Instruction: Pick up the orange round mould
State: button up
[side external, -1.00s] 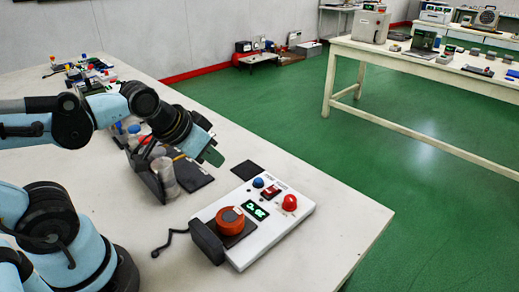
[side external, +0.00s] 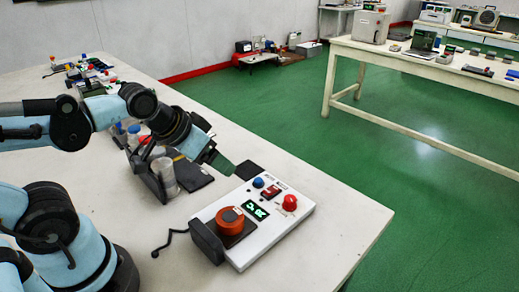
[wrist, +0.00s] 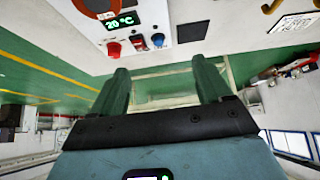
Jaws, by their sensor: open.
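The orange round mould (side external: 230,219) sits on the dark plate of a white device (side external: 276,228) near the table's front right. It has a small dark spot on top. In the wrist view the mould (wrist: 98,4) shows only in part at the top edge. My gripper (side external: 224,165) is above the table, behind and apart from the mould in the side view. Its two green fingers (wrist: 160,82) stand apart with nothing between them in the wrist view.
The device carries a lit green display (side external: 255,211), a red knob (side external: 290,202) and a blue button (side external: 258,182). A black square (side external: 247,170) lies behind it. A rack with a clear cup (side external: 165,178) stands to the left. The table's right edge is near the device.

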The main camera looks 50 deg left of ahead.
jog(key=shift+o, duration=0.9)
jog(key=g, duration=0.7)
send_over(230, 222)
jog(key=w, duration=0.1)
notch_tip(230, 222, down, 5)
jog(key=shift+a+r, duration=0.15)
jog(key=shift+r, duration=0.05)
jog(key=shift+s+f, duration=0.25)
jog(key=shift+f, duration=1.1)
jog(key=shift+s+f, duration=0.2)
jog(key=shift+f, duration=1.15)
jog(key=shift+c, duration=0.4)
jog(key=c, duration=1.1)
jog(key=shift+r, duration=0.15)
jog(key=shift+c, duration=0.2)
